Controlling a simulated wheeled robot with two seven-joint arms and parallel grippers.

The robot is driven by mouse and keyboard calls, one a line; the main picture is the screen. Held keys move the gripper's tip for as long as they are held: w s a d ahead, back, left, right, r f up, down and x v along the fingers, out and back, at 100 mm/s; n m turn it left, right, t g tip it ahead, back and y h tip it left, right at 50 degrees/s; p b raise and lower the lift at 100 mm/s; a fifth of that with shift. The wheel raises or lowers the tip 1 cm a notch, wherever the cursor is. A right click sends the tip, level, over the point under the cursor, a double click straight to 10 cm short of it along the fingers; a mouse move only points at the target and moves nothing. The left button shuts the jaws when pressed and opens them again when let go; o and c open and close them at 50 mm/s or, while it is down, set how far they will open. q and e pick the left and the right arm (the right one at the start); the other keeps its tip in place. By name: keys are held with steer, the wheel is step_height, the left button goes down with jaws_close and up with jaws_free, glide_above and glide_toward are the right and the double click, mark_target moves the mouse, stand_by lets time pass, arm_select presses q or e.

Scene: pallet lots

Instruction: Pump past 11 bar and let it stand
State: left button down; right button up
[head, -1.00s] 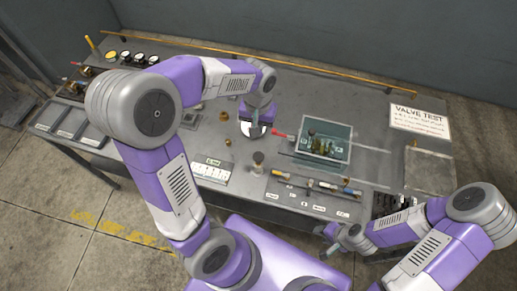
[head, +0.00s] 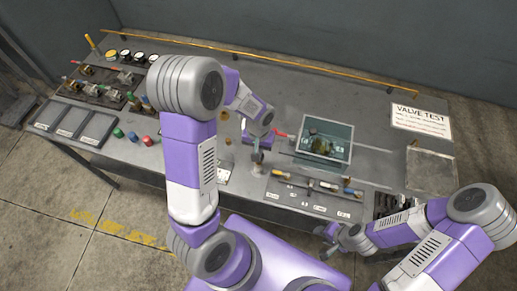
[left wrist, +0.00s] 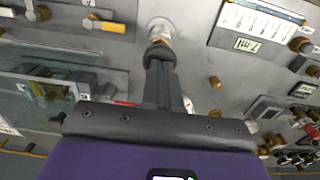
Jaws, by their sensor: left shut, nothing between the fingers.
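My left gripper (head: 257,150) is shut and empty, pointing down over a short upright post (head: 257,170) near the bench's front. In the left wrist view the closed fingers (left wrist: 160,58) end at the top of this pale, round-based post (left wrist: 159,29); I cannot tell whether they touch it. Several round gauges (head: 125,55) stand at the back left, too small to read. An open teal tank (head: 347,150) holds brassy parts at the centre, with a red handle (head: 280,134) at its left. My right gripper (head: 331,243) hangs at the front edge, its jaws unclear.
A "VALVE TEST" sign (head: 420,121) and a shallow grey tray (head: 431,170) are at the right. Coloured knobs (head: 132,135) and empty trays (head: 73,122) sit at the left. A yellow rail (head: 290,64) runs along the back.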

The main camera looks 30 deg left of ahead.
arm_select(q)
step_height(320, 180, down, 4)
steer(key=b, duration=0.3)
steer(key=shift+r, duration=0.15)
steer(key=shift+s, duration=0.25)
steer(key=shift+r, duration=0.1)
